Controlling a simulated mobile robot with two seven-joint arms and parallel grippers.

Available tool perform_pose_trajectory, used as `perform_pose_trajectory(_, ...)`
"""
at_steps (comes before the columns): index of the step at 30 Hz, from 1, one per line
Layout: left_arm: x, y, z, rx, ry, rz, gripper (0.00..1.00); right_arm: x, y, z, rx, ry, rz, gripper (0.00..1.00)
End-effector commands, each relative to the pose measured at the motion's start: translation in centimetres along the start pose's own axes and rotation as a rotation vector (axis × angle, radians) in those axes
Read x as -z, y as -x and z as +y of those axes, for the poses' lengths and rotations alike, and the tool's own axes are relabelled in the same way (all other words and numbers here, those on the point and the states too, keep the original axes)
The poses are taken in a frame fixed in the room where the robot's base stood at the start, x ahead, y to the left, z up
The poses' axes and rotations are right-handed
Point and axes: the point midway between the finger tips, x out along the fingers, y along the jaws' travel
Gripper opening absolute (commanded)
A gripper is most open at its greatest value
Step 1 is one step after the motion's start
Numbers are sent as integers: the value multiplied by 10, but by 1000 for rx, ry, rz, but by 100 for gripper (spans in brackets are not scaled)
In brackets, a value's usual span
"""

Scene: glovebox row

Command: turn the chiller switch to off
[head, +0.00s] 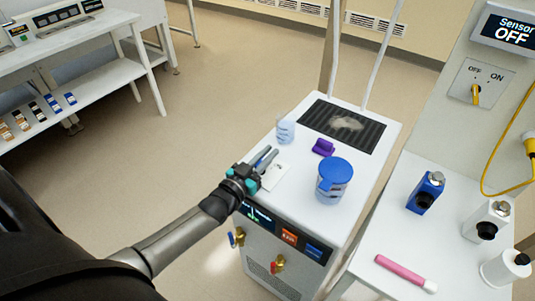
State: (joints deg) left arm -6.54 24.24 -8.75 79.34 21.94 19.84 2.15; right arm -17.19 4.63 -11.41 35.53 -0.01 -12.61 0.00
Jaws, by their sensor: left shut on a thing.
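The chiller (300,200) is a white cabinet in the middle of the head view, with a dark display strip on its front upper edge. A small white switch plate (281,175) lies on its top near the front left corner. My left gripper (266,159) reaches in from the left over this plate. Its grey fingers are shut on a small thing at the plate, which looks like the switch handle. The fingers hide the handle and most of its marks, so I cannot tell which way it points. My right gripper is not in view.
On the chiller top are a lidded blue jar (333,182), a purple piece (323,147), a clear beaker (285,131) and a dark grille (343,124). At right, a yellow OFF/ON switch (476,94) sits under a "Sensor OFF" sign (508,30). Floor at left is open.

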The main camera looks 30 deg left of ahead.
Motion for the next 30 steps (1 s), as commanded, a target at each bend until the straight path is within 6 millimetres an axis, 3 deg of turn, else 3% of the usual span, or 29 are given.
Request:
perform_pose_trajectory(10, 2, 0, 0, 20, 2, 3, 0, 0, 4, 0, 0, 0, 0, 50)
perform_pose_trajectory(21, 4, -1, -6, 196, 6, 7, 0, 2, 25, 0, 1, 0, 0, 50)
perform_pose_trajectory(30, 2, 0, -8, 270, 0, 4, 0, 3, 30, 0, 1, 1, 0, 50)
